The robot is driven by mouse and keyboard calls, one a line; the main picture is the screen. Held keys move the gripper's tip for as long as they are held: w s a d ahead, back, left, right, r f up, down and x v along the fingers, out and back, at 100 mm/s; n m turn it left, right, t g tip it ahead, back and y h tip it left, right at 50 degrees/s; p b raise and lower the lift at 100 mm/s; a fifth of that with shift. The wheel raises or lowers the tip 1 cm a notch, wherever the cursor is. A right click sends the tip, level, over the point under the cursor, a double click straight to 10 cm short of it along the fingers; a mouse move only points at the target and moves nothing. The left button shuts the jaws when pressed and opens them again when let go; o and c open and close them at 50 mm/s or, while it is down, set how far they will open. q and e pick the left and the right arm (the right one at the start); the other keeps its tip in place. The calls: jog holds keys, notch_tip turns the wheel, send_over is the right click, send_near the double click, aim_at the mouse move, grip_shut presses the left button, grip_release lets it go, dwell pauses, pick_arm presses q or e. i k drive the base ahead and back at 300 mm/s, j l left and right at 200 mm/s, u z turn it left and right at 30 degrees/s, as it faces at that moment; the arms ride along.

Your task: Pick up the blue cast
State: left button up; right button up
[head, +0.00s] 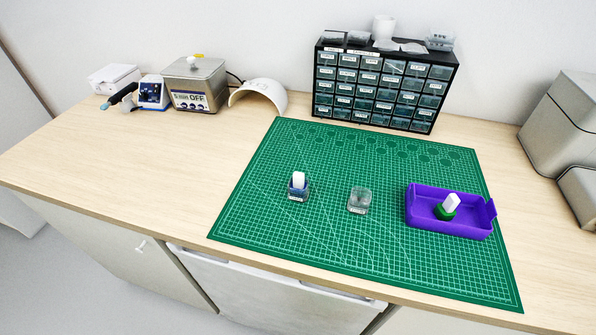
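A small dark blue piece with a white block on top, which looks like the blue cast (298,190), stands in a small clear holder on the green cutting mat (262,205), left of the mat's middle. A similar piece with a green base and white top, the green cast (447,207), stands in the purple tray (478,229) on the right of the mat. Neither of my grippers shows in the head view.
A small clear box (359,201) sits between the blue cast and the purple tray. A black drawer cabinet (384,83) stands behind the mat. An ultrasonic cleaner (195,84) and a white curved cover (259,95) are at the back left. The bench's left front is clear.

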aim_at(299, 183)
jog(key=j+z, duration=0.35)
jog(key=k+j+z, duration=0.1)
jog(key=z, duration=0.25)
jog(key=k+j+z, duration=0.15)
jog(key=j+z, duration=0.2)
